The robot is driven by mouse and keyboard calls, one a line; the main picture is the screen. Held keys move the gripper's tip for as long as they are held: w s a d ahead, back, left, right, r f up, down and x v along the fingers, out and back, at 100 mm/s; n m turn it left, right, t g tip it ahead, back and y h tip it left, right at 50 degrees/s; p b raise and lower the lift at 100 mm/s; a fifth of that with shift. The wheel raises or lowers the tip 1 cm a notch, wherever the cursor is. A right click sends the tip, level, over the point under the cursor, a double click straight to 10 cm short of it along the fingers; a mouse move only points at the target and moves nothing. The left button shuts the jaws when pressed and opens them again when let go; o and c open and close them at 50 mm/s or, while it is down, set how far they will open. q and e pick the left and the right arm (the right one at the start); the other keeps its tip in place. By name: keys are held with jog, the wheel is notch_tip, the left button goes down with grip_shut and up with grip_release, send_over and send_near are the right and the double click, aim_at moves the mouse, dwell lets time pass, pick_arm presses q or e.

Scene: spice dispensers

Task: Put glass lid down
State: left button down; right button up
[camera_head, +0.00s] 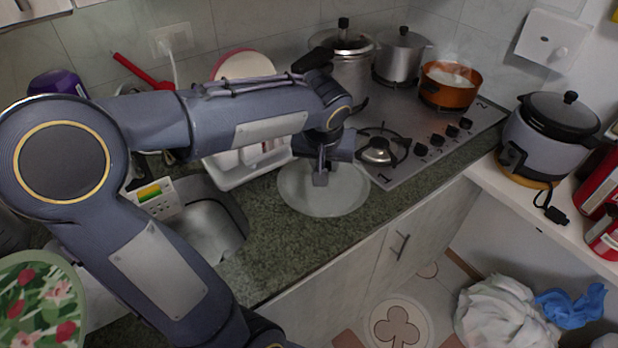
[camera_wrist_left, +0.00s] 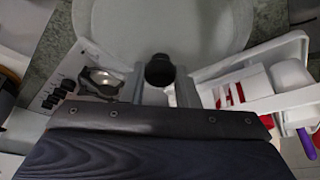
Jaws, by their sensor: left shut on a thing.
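The glass lid (camera_head: 340,204) is a pale, see-through disc over the green speckled counter (camera_head: 292,250), between the sink and the stove. It looks about level. I cannot tell whether it touches the counter or hangs just above it. My left gripper (camera_head: 321,178) points down over the lid's middle and is shut on its knob. In the left wrist view the gripper's two fingers (camera_wrist_left: 161,88) stand on either side of the dark round knob (camera_wrist_left: 160,69), with the pale lid (camera_wrist_left: 165,28) filling the top middle. My right gripper is not in view.
The steel stove (camera_head: 408,152) is right of the lid, with an orange pot (camera_head: 449,88) and two metal pots behind. A white dish rack (camera_head: 240,172) stands close on the left, by the sink (camera_head: 208,235).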

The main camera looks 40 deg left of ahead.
aim_at(310, 178)
pick_arm(q)
jog(key=a+f, duration=0.1)
jog(key=f, duration=0.1)
jog(key=a+f, duration=0.2)
jog(key=shift+w, duration=0.1)
jog(key=f, duration=0.3)
jog(key=shift+a+f, duration=0.15)
jog(key=shift+a, duration=0.25)
jog(key=shift+f, duration=0.2)
jog(key=shift+f, duration=0.15)
jog(key=c, duration=1.1)
grip_release()
